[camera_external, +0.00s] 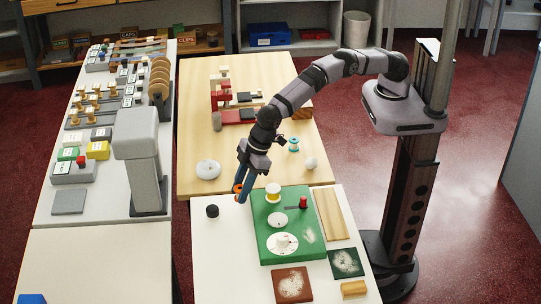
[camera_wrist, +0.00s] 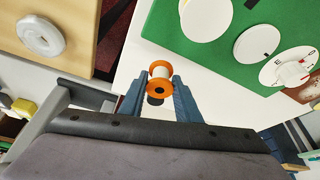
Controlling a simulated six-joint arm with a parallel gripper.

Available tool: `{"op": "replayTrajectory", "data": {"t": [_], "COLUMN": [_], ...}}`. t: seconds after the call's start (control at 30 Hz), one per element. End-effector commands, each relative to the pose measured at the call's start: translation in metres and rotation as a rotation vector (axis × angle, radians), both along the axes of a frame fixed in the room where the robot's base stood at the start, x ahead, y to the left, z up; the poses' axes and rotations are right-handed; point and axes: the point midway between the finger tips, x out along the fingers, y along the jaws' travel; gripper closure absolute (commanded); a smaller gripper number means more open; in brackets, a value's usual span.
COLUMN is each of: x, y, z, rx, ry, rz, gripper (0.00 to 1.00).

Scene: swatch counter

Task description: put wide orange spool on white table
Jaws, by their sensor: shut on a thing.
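The orange spool (camera_wrist: 159,71) has orange flanges and a pale winding. My gripper (camera_wrist: 160,90) is shut on it, with one blue finger on each side in the wrist view. In the external view the spool (camera_external: 238,188) shows at the fingertips of my gripper (camera_external: 241,192), near the back left corner of the white table (camera_external: 225,255). I cannot tell whether it touches the tabletop or hangs above it.
A black knob (camera_external: 212,211) stands close by on the white table. A wooden table (camera_external: 250,95) adjoins behind, holding a white ring (camera_external: 208,169). The table's front left is clear.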

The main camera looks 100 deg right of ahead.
Motion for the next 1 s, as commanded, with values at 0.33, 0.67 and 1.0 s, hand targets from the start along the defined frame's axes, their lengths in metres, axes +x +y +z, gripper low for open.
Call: {"op": "replayTrajectory", "data": {"t": [0.33, 0.67, 1.0], "x": [-0.001, 0.000, 0.000], "y": [-0.001, 0.000, 0.000], "z": [-0.018, -0.038, -0.041], "rx": [-0.002, 0.001, 0.000], "ry": [0.003, -0.001, -0.001], "rz": [0.001, 0.000, 0.000], "gripper": [0.95, 0.95, 0.56]}}
